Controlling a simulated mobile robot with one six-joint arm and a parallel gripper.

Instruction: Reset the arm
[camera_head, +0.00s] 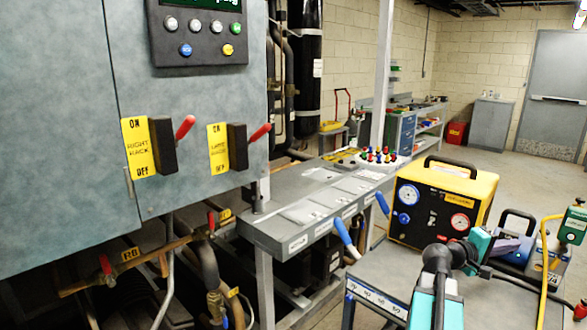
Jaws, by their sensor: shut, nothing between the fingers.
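Part of what looks like my own arm, teal and black, rises from the bottom edge at the right of centre, in front of a grey cart. A black joint and a teal cap show at its upper end. I cannot make out my gripper's fingers anywhere in this view. No held object shows.
A grey cabinet (60,110) with two red-handled switches (163,147) fills the left. A grey bench (275,236) stands in the middle. The grey cart (385,272) carries a yellow-and-black gauge unit (440,203) close behind the arm. Open floor lies farther back.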

